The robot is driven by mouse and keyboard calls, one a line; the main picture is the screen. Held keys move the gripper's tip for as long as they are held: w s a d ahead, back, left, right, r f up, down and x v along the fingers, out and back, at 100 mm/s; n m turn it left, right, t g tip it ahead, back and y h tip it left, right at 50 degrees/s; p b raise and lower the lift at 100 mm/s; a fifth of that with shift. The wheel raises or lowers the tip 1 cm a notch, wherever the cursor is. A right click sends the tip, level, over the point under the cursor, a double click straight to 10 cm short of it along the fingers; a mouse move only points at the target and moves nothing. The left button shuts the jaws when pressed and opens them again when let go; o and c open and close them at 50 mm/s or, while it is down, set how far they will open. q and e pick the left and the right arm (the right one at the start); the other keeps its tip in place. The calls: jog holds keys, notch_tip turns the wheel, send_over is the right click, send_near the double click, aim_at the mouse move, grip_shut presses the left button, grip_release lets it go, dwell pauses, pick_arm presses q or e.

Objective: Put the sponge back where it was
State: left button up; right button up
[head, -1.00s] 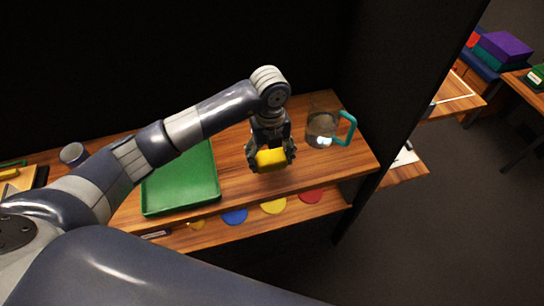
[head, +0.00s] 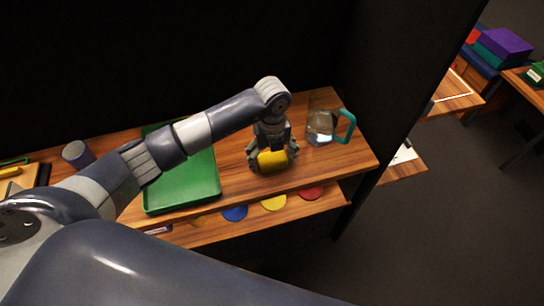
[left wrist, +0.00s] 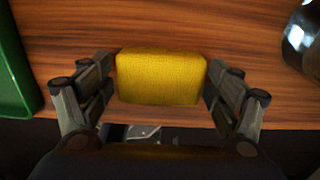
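The yellow sponge (head: 272,160) is between the fingers of my left gripper (head: 272,158), at the wooden shelf top (head: 235,150) between the green tray and the pitcher. In the left wrist view the sponge (left wrist: 162,78) fills the gap between the two fingers (left wrist: 162,85), which meet its left and right sides. The gripper is shut on it. The sponge is low, at or just above the wood; I cannot tell whether it touches. My right gripper is not in view.
The green tray (head: 207,188) lies left of the sponge. A glass pitcher with a teal handle (head: 348,127) stands to the right. Coloured discs, one yellow (head: 274,203), lie on the lower shelf. A dark panel (head: 410,80) rises at the right.

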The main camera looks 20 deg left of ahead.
aim_at(272, 158)
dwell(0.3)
pick_arm(q)
jog(key=shift+r, duration=0.55)
notch_tip(272, 158, up, 11)
jog(key=b, duration=0.2)
jog(key=shift+r, duration=0.15)
